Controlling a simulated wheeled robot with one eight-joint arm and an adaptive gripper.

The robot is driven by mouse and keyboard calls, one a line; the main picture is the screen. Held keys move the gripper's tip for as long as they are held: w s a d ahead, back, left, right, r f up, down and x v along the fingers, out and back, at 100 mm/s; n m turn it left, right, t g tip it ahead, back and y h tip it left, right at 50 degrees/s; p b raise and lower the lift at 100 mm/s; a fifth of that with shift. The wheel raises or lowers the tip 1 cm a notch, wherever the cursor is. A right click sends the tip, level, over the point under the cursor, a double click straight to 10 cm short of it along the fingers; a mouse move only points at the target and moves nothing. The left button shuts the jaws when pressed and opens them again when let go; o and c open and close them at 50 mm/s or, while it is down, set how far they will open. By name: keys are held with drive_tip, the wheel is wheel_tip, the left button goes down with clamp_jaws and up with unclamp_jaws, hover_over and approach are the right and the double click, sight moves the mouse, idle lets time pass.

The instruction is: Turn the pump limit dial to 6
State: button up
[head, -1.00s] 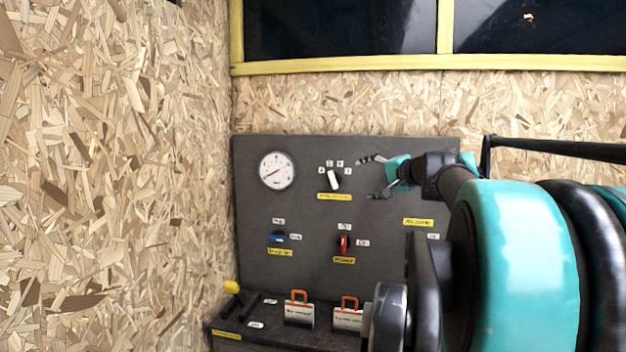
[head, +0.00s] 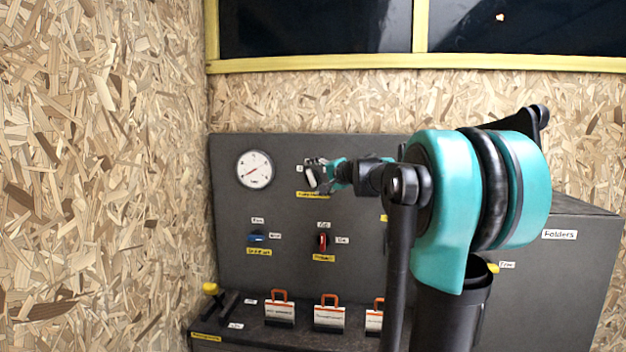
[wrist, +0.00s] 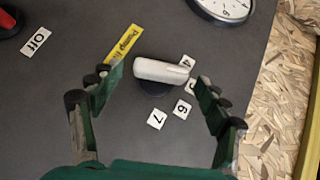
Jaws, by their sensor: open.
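The pump limit dial has a white bar knob (wrist: 162,70) on a dark round base. Its marked end points toward the tags 4 (wrist: 187,61) and 5 (wrist: 190,85), roughly between them. The tag 6 (wrist: 182,109) and tag 7 (wrist: 156,119) sit further round. The yellow pump label (wrist: 123,45) is partly hidden by a finger. My gripper (wrist: 158,82) is open, with one finger on each side of the knob; contact is not visible. In the head view my gripper (head: 316,175) is at the dial and covers most of it.
A round gauge (head: 254,169) is left of the dial. A blue switch (head: 257,237) and red switch (head: 323,241) sit below. Tags with orange handles (head: 280,309) stand on the ledge. A chipboard wall (head: 100,180) closes the left side.

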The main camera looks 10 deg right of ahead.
drive_tip(key=shift+x, duration=0.85)
drive_tip(key=c, duration=1.2)
